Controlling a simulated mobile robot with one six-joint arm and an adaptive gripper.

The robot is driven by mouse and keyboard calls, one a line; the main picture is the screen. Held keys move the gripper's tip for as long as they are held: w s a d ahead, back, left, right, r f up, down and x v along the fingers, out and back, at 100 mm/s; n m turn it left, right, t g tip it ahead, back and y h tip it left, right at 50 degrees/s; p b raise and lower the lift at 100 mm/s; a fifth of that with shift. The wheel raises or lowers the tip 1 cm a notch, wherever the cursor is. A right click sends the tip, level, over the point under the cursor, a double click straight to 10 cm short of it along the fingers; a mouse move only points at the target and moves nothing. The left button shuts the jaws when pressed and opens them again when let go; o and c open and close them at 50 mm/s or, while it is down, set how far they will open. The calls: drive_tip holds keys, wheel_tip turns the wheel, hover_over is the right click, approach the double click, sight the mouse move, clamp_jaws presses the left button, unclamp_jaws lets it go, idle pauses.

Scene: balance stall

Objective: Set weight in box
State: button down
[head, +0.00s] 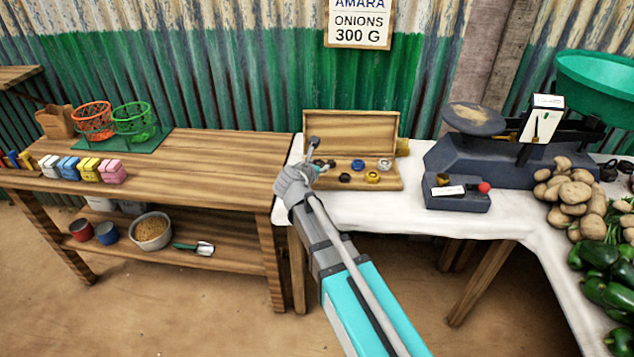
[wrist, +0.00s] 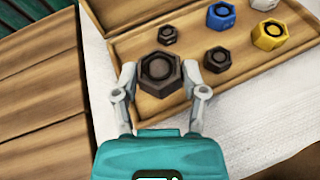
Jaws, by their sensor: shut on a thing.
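My gripper (head: 317,159) is over the left end of the open wooden box (head: 392,184). In the wrist view its fingers (wrist: 158,86) are shut on a large dark hexagonal weight (wrist: 159,69). This weight appears over the box's left part; whether it touches the box floor I cannot tell. In the box are a small dark weight (wrist: 168,35), a dark weight (wrist: 217,60), a blue weight (wrist: 220,15), a yellow weight (wrist: 269,35) and a pale weight (wrist: 265,4). The raised lid (head: 350,124) stands behind.
The box stands on a white-clothed table (head: 415,212). A dark scale (head: 470,160) is to its right, with potatoes (head: 575,200) and green peppers (head: 605,275) beyond. A wooden table (head: 215,165) on the left holds baskets (head: 133,120) and coloured packets (head: 88,168).

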drive_tip(key=shift+w+a+f, duration=0.1)
drive_tip(key=shift+w+f, duration=0.25)
drive_tip(key=shift+f, duration=0.05)
drive_tip(key=shift+w+f+b, duration=0.35)
drive_tip(key=shift+f+b, duration=0.15)
drive_tip(key=shift+b, duration=0.15)
drive_tip(key=shift+a+f+b, duration=0.1)
drive_tip(key=shift+f+b, duration=1.4)
drive_tip(key=shift+f, duration=0.1)
drive_tip(key=shift+c, duration=0.6)
unclamp_jaws()
drive_tip(key=shift+s+a+r+p, duration=0.1)
drive_tip(key=shift+s+r+p, duration=0.25)
drive_tip(key=shift+s, duration=0.1)
drive_tip(key=p+v, duration=0.4)
drive_tip(key=v, duration=0.7)
